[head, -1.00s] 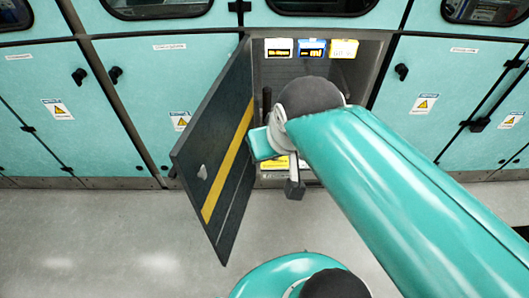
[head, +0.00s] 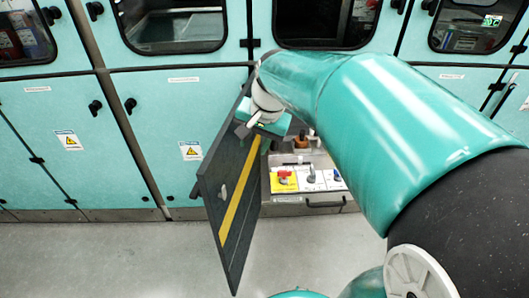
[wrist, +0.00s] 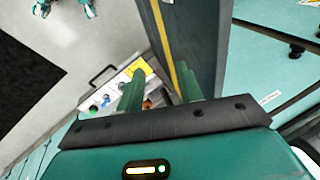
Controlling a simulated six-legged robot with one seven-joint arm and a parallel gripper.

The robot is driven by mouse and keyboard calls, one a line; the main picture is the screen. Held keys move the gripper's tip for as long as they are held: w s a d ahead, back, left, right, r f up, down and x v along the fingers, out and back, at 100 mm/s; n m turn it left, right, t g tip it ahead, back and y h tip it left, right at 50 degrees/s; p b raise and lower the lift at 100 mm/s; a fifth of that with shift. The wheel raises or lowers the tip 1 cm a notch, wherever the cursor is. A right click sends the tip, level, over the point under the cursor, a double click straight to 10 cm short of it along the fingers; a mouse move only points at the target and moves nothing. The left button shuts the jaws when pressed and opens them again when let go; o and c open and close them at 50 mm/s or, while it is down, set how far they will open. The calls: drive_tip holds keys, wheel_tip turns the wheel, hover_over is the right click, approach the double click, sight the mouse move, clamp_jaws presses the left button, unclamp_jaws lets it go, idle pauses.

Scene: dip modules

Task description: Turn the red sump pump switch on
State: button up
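The red switch (head: 285,180) sits on a yellow-backed part of a control panel (head: 312,190) low in the open cabinet, in the head view. In the wrist view the panel (wrist: 112,88) shows its yellow part and small coloured knobs; I cannot make out the red switch there. The dark cabinet door (head: 228,205) with a yellow stripe stands open left of the panel. My gripper (wrist: 160,75) is open, its two green fingers apart with nothing visibly held. It is above the panel, close to the door's upper part; whether it touches the door I cannot tell.
A handle (head: 326,204) runs along the panel's front edge. A brown knob (head: 301,141) stands behind the panel. Closed teal cabinets (head: 130,140) flank the opening. The grey floor (head: 110,260) in front is clear.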

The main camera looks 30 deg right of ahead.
drive_tip(key=w+d+f+m+y, duration=0.1)
drive_tip(key=w+d+f+m, duration=0.55)
drive_tip(key=d, duration=0.35)
drive_tip(key=m+g+y, duration=0.1)
drive_tip(key=m+y, duration=0.1)
drive_tip(key=m, duration=0.6)
approach(285, 171)
drive_tip(key=shift+n, duration=0.25)
drive_tip(key=x, duration=0.9)
drive_tip(key=shift+w+d+f, duration=0.1)
drive_tip(key=shift+c, duration=0.3)
clamp_jaws()
